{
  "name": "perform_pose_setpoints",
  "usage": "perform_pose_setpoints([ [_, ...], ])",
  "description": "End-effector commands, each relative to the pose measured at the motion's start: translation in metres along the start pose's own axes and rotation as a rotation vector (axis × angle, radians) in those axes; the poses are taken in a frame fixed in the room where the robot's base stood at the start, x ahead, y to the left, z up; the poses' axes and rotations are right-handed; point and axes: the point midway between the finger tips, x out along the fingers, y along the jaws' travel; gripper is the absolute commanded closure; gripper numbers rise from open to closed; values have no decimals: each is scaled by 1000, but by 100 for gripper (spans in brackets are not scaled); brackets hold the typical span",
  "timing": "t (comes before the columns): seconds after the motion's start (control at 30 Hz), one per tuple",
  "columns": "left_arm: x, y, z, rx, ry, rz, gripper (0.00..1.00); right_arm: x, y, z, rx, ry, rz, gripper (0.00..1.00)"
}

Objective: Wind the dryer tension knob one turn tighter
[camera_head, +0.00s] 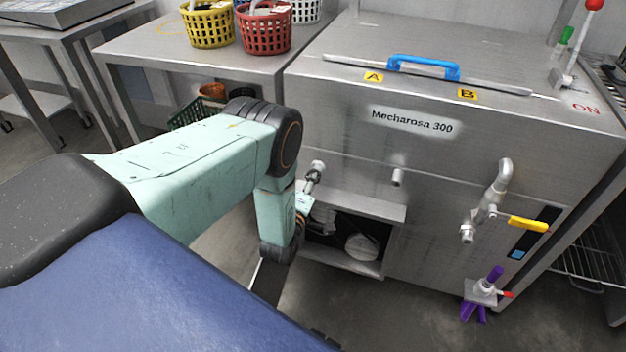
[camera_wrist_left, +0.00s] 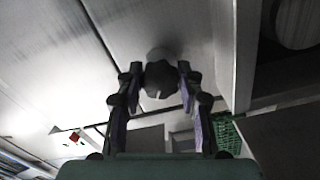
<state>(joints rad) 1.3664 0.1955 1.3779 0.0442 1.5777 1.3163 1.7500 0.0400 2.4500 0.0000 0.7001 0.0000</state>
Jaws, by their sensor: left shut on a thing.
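The dryer tension knob, dark and lobed, sits between the two fingers of my left gripper in the left wrist view (camera_wrist_left: 160,80). In the head view a small round grey knob (camera_head: 317,166) stands out from the left of the steel machine's front, at the end of my left arm. My left gripper (camera_head: 311,183) is small and partly hidden by my arm there. In the left wrist view its fingers (camera_wrist_left: 160,70) are shut on the knob from both sides. My right gripper is in neither view.
The steel machine (camera_head: 345,100), labelled Mecharosa 300, has a blue handle (camera_head: 424,66) on its lid. A pipe with a yellow lever (camera_head: 528,224) is at its right. An open shelf (camera_head: 340,262) is below the knob. Yellow (camera_head: 208,26) and red (camera_head: 264,30) baskets stand on the table behind.

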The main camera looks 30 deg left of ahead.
Motion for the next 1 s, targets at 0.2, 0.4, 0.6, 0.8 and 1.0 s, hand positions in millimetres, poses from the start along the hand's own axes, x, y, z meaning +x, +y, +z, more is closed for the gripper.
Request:
perform_pose_setpoints([
  [0.2,-2,-2,0,2,-2,-5,58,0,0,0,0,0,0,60],
  [0.4,-1,-1,0,2,-1,-3,41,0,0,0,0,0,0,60],
  [0.6,0,-1,0,2,0,-2,40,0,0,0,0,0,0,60],
  [0.8,-5,-1,0,2,-1,-2,40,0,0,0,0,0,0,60],
  [1.0,-37,-2,0,2,-2,-6,40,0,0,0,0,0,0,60],
])
